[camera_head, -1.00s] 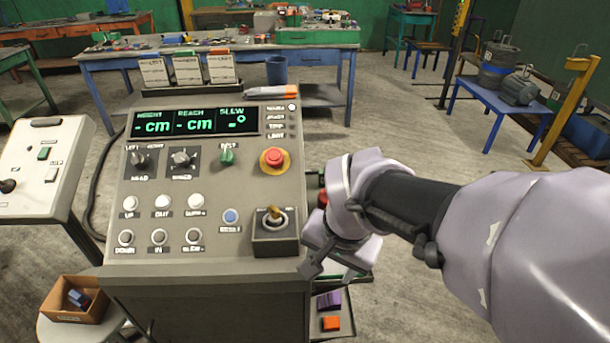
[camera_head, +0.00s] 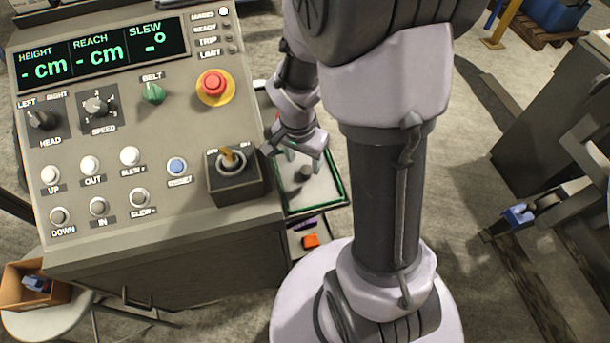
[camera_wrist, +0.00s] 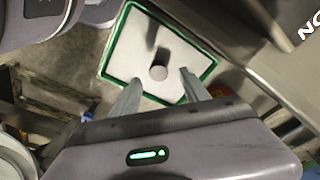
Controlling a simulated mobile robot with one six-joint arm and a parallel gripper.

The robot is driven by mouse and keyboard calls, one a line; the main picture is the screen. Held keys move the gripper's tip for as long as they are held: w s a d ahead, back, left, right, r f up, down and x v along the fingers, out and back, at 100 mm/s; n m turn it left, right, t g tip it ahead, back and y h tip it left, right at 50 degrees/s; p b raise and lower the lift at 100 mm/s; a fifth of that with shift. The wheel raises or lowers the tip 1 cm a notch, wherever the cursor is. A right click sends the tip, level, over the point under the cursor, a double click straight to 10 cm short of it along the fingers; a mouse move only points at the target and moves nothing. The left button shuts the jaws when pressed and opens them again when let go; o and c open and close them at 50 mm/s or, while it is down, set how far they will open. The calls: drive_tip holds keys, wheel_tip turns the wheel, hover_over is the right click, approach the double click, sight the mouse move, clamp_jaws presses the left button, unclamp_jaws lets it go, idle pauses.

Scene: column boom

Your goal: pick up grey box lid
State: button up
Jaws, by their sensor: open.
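A pale grey panel, which looks like the grey box lid (camera_head: 322,188), lies beside the console's right side with a green edge around it. I cannot tell whether the green edge is part of the lid or of something under it. A short grey round knob (camera_head: 305,173) stands up from it. In the wrist view the lid (camera_wrist: 135,50) lies ahead of the fingers, with the knob (camera_wrist: 159,73) between their tips in the picture. My gripper (camera_head: 304,154) is open and empty above the lid; its fingers (camera_wrist: 160,78) show no clear contact with the knob.
The grey control console (camera_head: 150,230) stands close on the left, with a joystick box (camera_head: 233,178) near its right edge. Orange (camera_head: 311,241) and purple pieces lie below the lid. An open cardboard box (camera_head: 30,290) sits on a stool. Dark machinery (camera_head: 560,150) stands at right.

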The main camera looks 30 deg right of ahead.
sight(306, 170)
drive_tip(key=f, duration=0.1)
drive_tip(key=f+b, duration=0.1)
drive_tip(key=f, duration=0.1)
drive_tip(key=f+b, duration=0.1)
drive_tip(key=shift+d+f, duration=0.35)
drive_tip(key=shift+d, duration=0.05)
drive_tip(key=shift+r, duration=0.2)
clamp_jaws()
